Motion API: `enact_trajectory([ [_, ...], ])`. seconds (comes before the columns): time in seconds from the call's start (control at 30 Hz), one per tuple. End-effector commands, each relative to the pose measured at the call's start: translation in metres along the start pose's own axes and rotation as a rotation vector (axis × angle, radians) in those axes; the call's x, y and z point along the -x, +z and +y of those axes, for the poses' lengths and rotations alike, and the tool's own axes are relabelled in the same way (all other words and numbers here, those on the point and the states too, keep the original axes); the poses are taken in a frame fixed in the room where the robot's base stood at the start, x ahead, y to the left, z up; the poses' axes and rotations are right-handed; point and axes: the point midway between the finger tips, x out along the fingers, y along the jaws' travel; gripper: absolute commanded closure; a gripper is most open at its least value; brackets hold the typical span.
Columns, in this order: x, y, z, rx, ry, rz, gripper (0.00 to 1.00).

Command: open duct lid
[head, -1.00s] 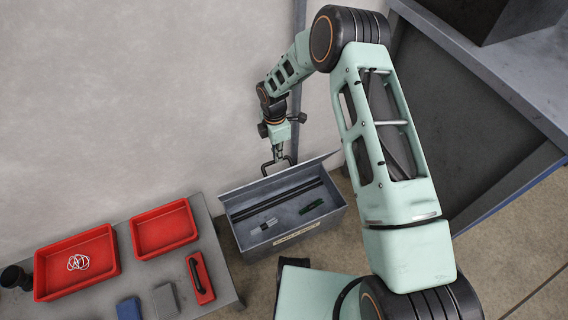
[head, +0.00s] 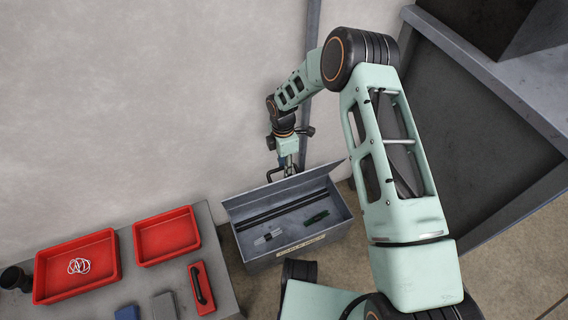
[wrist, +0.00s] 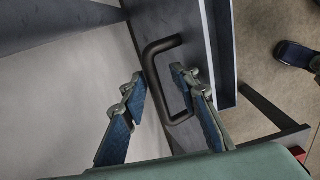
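A grey metal box (head: 341,228) stands on the floor by the wall, its top uncovered. Its grey lid (head: 250,203) stands raised along the back edge, tilted. A dark C-shaped handle (wrist: 157,46) is fixed on the lid's outer face; in the head view it is mostly hidden behind the lid and my gripper. My gripper (wrist: 158,78) is open around the handle's bar. In the wrist view, one finger is on the left of the bar and the other on the right, inside the loop. There appears to be a gap between fingers and bar.
At left, a grey table (head: 222,262) holds two red trays (head: 168,258), white rings and a red block with a black handle (head: 201,287). A large grey bench (head: 490,75) stands at right.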

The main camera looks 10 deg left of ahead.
Motion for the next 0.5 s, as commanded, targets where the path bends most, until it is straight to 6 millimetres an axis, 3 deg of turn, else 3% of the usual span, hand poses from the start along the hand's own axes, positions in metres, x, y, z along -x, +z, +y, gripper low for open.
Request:
enact_trajectory([
  [0.27,0.01,-0.001,0.001,-0.001,0.002,0.002,0.73],
  [0.5,0.049,-0.001,0.002,0.0,0.004,0.001,0.73],
])
